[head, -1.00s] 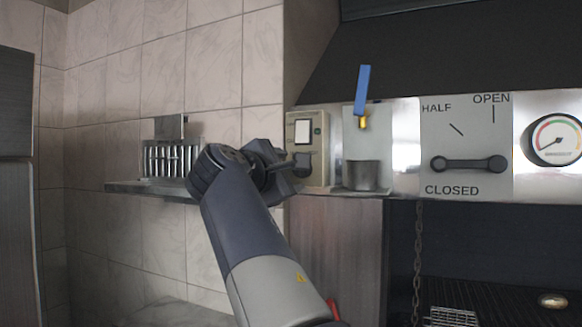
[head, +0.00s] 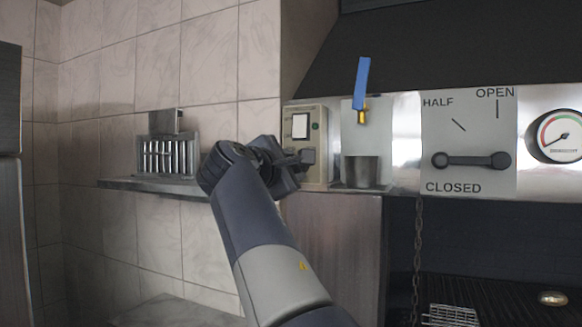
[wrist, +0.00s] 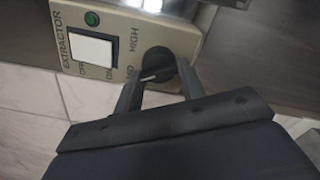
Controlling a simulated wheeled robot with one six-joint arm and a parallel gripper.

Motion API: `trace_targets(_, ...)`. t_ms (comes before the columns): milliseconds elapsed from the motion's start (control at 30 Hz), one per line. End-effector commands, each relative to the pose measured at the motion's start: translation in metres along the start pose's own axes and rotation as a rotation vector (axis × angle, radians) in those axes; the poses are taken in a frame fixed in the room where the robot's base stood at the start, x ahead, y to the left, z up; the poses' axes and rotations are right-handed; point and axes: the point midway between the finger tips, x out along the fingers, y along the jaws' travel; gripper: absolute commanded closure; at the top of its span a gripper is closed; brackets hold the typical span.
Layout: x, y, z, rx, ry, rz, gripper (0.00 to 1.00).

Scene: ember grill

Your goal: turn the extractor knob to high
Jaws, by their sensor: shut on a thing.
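The extractor panel (head: 316,124) is a beige box on the wall beside the hood, with a white square switch (head: 300,126) and a small green light. In the wrist view the panel (wrist: 72,14) shows the word EXTRACTOR, the green light (wrist: 92,19) and marks including HIGH. The black round extractor knob (wrist: 158,62) has a pale pointer line, aimed away from HIGH toward the lower marks. My gripper (wrist: 160,82) is shut on the knob, a finger on each side. In the head view my gripper (head: 305,158) covers most of the knob.
A shelf (head: 150,186) with a slotted metal holder (head: 168,156) is at left.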

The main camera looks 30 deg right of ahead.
Motion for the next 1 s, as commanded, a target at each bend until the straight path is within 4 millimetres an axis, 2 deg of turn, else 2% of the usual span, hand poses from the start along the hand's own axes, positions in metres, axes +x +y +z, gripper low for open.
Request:
trace_targets(467,0.0003,-0.0006,-0.0006,0.083,0.0,-0.003,0.85)
trace_targets(1000,0.0003,0.0006,-0.0003,0.546,-0.001,-0.003,0.85)
